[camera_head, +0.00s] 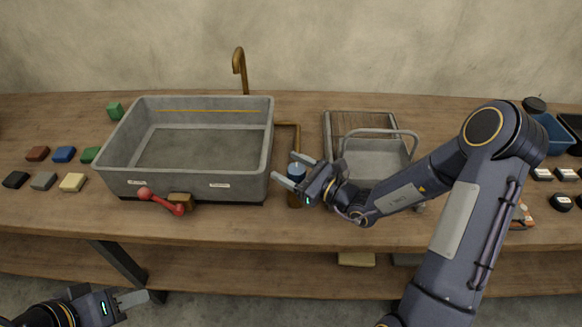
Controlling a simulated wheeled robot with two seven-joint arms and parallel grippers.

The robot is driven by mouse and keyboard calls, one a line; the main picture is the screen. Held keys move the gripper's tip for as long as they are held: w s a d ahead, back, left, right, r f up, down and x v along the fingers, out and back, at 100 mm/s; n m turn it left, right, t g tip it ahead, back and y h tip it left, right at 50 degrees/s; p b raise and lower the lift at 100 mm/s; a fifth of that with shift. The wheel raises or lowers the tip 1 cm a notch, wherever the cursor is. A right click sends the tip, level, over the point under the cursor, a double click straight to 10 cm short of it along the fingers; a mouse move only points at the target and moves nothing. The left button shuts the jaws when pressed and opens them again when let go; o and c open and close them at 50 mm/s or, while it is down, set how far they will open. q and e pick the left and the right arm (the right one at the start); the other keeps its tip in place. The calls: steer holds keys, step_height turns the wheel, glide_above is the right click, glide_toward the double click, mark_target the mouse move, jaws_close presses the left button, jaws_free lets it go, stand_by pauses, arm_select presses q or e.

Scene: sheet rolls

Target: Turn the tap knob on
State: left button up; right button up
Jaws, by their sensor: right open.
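The blue tap knob (297,170) sits on a short brownish post just right of the grey sink basin. A brass pipe (288,123) runs from beside it toward the back, and the brass spout (240,65) rises behind the basin. My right gripper (291,169) is open at the knob, with one finger on the far side and one on the near side. The knob appears between the fingers; contact cannot be told. My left gripper (142,298) is low at the bottom left, away from the knob, and its finger gap is unclear.
The grey basin (118,183) stands left of the knob, with a red lever (160,201) on its front. A grey tray with a handle (380,132) stands right, behind my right arm. Several coloured blocks (64,154) lie left; small dark items (562,202) lie far right.

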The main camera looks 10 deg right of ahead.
steer(key=c, duration=1)
